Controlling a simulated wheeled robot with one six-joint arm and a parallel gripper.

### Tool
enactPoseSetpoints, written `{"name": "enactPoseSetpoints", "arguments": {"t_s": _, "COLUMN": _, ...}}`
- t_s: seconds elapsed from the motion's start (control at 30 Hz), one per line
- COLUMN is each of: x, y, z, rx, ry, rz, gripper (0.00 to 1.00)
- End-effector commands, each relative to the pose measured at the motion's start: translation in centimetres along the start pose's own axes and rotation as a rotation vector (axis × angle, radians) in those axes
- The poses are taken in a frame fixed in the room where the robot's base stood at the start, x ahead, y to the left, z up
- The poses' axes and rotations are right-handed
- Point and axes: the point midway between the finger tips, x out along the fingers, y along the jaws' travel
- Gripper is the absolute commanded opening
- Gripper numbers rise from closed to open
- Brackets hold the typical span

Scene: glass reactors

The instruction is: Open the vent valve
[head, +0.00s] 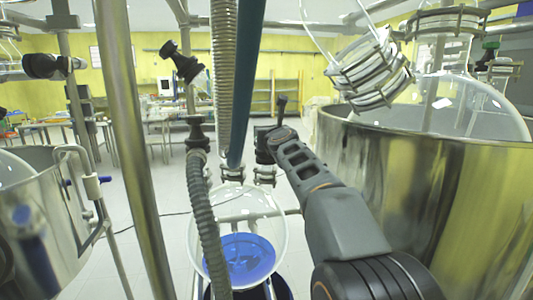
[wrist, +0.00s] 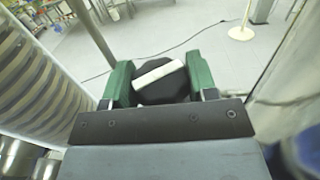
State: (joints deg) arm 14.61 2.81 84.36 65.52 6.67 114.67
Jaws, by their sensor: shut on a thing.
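The vent valve shows in the wrist view as a round black knob (wrist: 160,92) with a white bar across its face. The bar is slightly tilted, its right end higher. My gripper (wrist: 159,80) has one green finger on each side of the knob and is shut on it. In the head view my arm reaches forward to my gripper (head: 268,142), near the fittings above the round glass vessel (head: 275,225) with blue liquid. The knob is hard to make out there, as the gripper covers that area.
A ribbed hose (head: 203,210) and a blue pipe (head: 242,85) run just left of my gripper. A large steel vessel (head: 390,165) stands close on the right, and another steel vessel (head: 50,215) on the left. A steel post (head: 130,150) rises at the left.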

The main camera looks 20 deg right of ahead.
Motion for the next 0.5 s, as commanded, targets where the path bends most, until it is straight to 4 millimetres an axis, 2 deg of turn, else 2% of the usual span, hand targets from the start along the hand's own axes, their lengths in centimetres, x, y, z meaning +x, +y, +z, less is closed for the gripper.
{"name": "enactPoseSetpoints", "arguments": {"t_s": 0.03, "x": 0.0, "y": -0.3, "z": -0.9, "rx": 0.001, "ry": -0.003, "rz": 0.04, "gripper": 0.29}}
{"name": "enactPoseSetpoints", "arguments": {"t_s": 0.5, "x": 0.1, "y": -0.2, "z": 0.3, "rx": 0.001, "ry": 0.006, "rz": 0.488, "gripper": 0.29}}
